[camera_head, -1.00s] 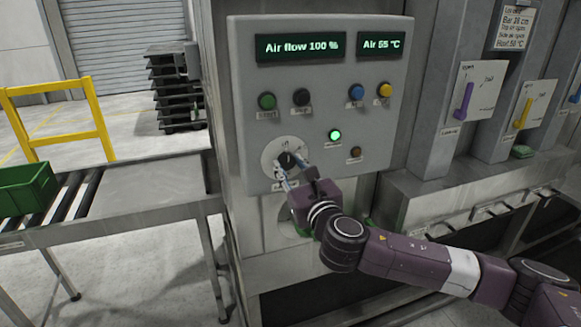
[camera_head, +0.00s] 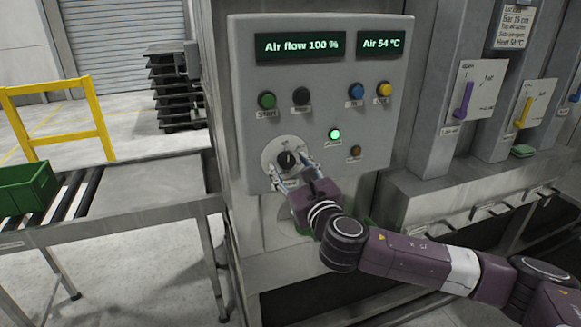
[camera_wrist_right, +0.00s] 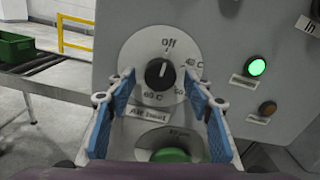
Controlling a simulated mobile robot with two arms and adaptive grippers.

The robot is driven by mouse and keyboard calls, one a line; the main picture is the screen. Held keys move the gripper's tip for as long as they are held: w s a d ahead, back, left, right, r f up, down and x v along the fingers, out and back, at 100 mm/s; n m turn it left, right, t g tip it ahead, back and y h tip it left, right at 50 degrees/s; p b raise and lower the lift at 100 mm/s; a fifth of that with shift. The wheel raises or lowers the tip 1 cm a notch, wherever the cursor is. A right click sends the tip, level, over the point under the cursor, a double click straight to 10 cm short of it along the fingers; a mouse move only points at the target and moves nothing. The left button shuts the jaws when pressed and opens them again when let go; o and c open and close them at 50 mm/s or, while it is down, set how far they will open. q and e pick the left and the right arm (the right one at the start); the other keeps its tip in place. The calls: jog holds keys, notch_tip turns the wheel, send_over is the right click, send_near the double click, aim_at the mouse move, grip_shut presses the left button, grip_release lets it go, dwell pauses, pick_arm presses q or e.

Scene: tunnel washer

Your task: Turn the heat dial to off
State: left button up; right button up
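The heat dial (camera_head: 288,160) is a black knob on a round white plate, low on the grey control panel. It also shows in the right wrist view (camera_wrist_right: 160,73), labelled "Air heat". Its white mark points up to "Off" there; degree marks lie to the right and below. My right gripper (camera_head: 289,172) is open at the dial, coming from below right. In the right wrist view its blue-padded fingers (camera_wrist_right: 160,100) stand apart on either side below the knob, with clear gaps. My left gripper is out of view.
The panel displays (camera_head: 300,46) read "Air flow 100 %" and "Air 54 °C". A lit green lamp (camera_head: 335,135) and a brown button (camera_head: 354,152) sit right of the dial. A green button (camera_wrist_right: 171,156) lies below it. A roller table with a green crate (camera_head: 28,188) stands left.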

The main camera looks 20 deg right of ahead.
jog(key=s, duration=1.2)
jog(key=shift+d, duration=0.2)
